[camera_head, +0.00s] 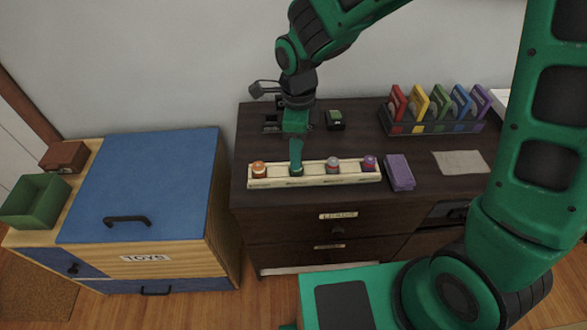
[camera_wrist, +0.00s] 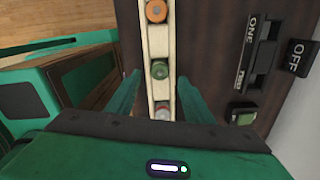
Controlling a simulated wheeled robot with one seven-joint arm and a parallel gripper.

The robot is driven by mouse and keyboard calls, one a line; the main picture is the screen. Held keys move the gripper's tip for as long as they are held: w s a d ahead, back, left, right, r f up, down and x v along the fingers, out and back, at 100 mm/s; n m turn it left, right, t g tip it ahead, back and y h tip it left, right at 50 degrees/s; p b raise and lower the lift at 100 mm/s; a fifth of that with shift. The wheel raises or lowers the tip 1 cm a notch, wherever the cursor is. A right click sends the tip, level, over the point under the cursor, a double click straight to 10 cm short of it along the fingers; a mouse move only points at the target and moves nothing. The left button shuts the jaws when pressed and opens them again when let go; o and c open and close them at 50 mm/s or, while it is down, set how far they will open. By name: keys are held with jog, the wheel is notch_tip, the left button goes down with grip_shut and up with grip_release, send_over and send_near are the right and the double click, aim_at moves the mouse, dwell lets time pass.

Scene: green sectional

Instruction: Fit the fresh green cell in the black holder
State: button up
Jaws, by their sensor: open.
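The green cell (camera_wrist: 160,70) stands in a pale wooden rack (camera_head: 315,181), between an orange cell (camera_head: 259,169) and a grey cell with a reddish top (camera_head: 333,164). My gripper (camera_wrist: 158,80) is open, its fingers on either side of the rack around the green cell's place; whether they touch it I cannot tell. In the head view my gripper (camera_head: 296,166) points down over that slot and mostly hides the green cell. The black holder (camera_wrist: 262,60), a slotted housing marked ONE, lies behind the rack. In the head view my arm partly covers it.
A purple cell (camera_head: 369,163) stands at the rack's right end. A black box with a green top (camera_head: 335,120) and an OFF piece (camera_wrist: 300,57) are near the holder. A purple block (camera_head: 399,172) and a rack of coloured cards (camera_head: 435,110) stand to the right.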

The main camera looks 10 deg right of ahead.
jog(key=shift+w+a+f, duration=0.1)
jog(key=shift+f, duration=2.2)
grip_shut()
jog(key=shift+r, duration=0.1)
